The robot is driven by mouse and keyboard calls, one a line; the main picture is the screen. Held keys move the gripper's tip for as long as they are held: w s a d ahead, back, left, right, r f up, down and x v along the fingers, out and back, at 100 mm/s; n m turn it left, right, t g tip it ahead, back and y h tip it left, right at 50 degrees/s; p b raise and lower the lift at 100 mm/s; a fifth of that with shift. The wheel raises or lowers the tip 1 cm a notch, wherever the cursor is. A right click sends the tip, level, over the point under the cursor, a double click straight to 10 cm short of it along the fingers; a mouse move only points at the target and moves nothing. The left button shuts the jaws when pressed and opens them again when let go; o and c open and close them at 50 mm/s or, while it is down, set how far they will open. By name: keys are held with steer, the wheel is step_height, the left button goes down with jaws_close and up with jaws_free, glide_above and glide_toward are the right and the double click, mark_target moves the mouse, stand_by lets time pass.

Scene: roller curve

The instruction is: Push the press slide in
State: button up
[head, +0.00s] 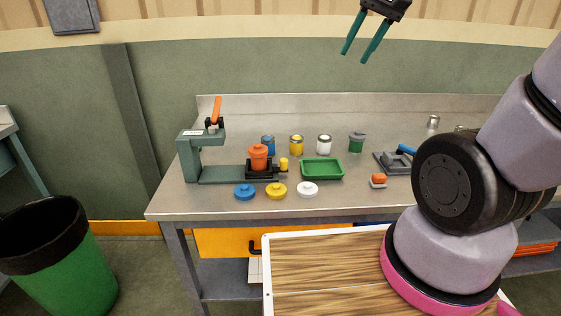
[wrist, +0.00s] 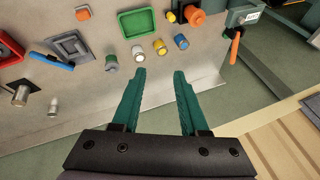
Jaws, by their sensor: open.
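The green press (head: 187,158) stands at the left end of the metal bench, with an orange lever (head: 216,110) raised on top. Its black slide (head: 250,174) sits on the right part of the press base, out to the right of the press head. An orange pot (head: 258,158) stands on the slide, and a yellow knob (head: 283,164) is at the slide's right end. In the wrist view the lever (wrist: 235,46), pot (wrist: 193,15) and knob (wrist: 170,16) show at the top right. My gripper (head: 354,57) is open and empty, high above the bench's back, apart from everything.
Blue, yellow and white lids (head: 307,188) lie along the front. Several cans (head: 324,145) stand behind a green tray (head: 322,169). My arm covers the bench's right side.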

steer(key=w+a+f+n+g, duration=0.1)
steer(key=w+a+f+g, duration=0.2)
steer(key=w+a+f, duration=0.55)
steer(key=n+g+h, duration=0.2)
steer(key=h, duration=0.1)
glide_toward(284, 159)
step_height(284, 159, down, 10)
steer(key=shift+s+d+f, duration=0.1)
jaws_close()
stand_by(0.7)
